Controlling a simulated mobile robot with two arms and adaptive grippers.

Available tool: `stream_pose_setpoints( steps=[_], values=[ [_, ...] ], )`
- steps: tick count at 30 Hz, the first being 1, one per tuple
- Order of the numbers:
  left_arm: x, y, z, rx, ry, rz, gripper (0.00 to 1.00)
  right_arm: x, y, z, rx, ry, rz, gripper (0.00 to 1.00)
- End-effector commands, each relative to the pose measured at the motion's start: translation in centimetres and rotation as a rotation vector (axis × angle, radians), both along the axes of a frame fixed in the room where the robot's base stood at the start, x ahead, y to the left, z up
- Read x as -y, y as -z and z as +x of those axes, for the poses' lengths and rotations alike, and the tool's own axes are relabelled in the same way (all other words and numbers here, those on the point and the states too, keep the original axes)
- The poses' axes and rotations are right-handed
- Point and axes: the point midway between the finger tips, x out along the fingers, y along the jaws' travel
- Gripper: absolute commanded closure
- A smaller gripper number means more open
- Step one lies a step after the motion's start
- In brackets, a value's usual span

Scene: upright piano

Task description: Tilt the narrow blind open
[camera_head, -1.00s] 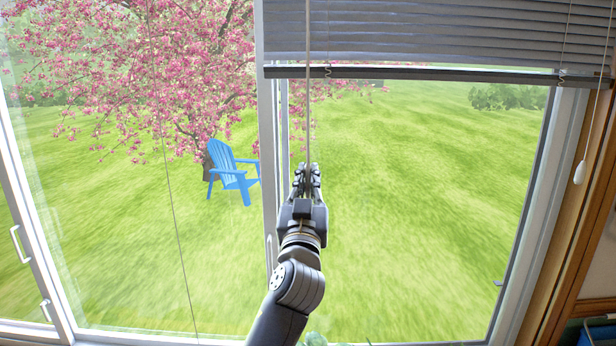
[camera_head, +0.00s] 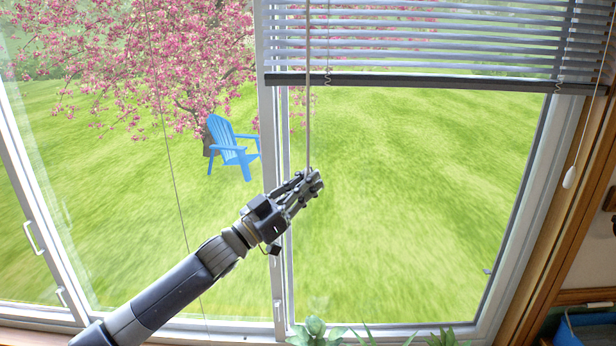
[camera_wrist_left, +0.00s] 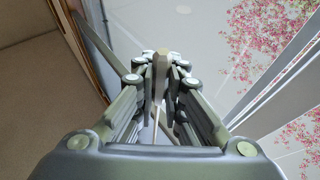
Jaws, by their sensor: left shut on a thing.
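The narrow blind (camera_head: 430,40) hangs over the top of the right window pane in the head view. Its slats are tilted open, with the tree and lawn showing between them. A thin tilt wand (camera_head: 308,110) hangs down from the blind's left part. My left gripper (camera_head: 314,181) is shut on the wand's lower end, in front of the glass. In the left wrist view the wand (camera_wrist_left: 160,65) stands between the two fingers. My right gripper is not in view.
A pull cord with a white tassel (camera_head: 569,177) hangs at the right by the wooden frame. Another thin cord (camera_head: 176,200) hangs in front of the left pane. Plants (camera_head: 318,332) stand at the bottom edge. A blue chair (camera_head: 231,150) is outside.

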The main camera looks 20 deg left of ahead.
Motion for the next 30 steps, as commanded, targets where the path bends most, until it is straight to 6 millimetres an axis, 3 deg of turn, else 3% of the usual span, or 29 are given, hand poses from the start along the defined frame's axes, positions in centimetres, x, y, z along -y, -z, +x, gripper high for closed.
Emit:
stream_pose_setpoints(
  steps=[8, 18, 30],
  values=[
    [-0.3, -0.1, 0.2, 0.002, 0.226, 0.005, 1.00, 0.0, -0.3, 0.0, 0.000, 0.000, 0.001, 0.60],
    [-0.1, 0.2, 0.2, 0.003, 0.483, -0.001, 1.00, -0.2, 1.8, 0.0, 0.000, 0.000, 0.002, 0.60],
    [0.0, 0.0, 0.1, 0.003, 0.649, -0.003, 1.00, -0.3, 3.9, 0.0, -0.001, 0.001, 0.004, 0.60]
  ],
)
